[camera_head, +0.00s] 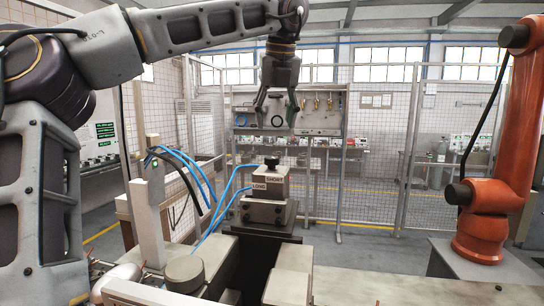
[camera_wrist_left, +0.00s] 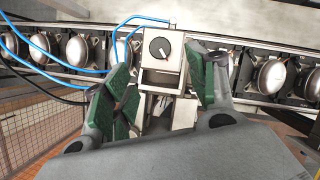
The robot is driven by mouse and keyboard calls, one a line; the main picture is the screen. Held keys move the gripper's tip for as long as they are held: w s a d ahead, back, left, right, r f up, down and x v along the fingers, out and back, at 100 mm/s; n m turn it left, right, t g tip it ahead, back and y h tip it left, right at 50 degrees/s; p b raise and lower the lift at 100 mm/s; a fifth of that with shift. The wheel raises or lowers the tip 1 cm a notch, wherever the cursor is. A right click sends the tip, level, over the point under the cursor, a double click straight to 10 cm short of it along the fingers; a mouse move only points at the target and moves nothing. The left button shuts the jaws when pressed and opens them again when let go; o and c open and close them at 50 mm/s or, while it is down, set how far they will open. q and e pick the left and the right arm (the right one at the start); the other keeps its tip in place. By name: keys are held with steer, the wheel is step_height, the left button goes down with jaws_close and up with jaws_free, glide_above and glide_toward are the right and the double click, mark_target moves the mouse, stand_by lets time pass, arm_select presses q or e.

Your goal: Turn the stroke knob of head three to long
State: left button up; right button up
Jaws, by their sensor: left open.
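In the head view a grey metal block (camera_head: 265,195) bears the labels SHORT and LONG, with a small black knob (camera_head: 271,162) on top. In the left wrist view the knob (camera_wrist_left: 160,47) is a round black dial with a pale pointer line, on a light square face. Whether this is head three cannot be told. My left gripper (camera_head: 277,114) hangs pointing down above the block, open and empty, clear of the knob. In the left wrist view its green-padded fingers (camera_wrist_left: 167,75) stand apart on either side of the block, below the dial. My right gripper is out of view.
Blue hoses (camera_head: 228,192) run to the block from the left. An orange robot arm (camera_head: 490,200) stands at the right. Mesh fencing (camera_head: 375,150) closes off the back. In the left wrist view several round silvery compressors (camera_wrist_left: 270,75) sit in a row behind the block.

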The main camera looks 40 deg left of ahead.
mark_target(272, 157)
arm_select(q)
steer(key=p+x, duration=0.1)
steer(key=x, duration=1)
steer(key=shift+w+a+f, duration=0.1)
steer(key=shift+a+f, duration=0.05)
steer(key=shift+f, duration=0.15)
steer(key=c, duration=1)
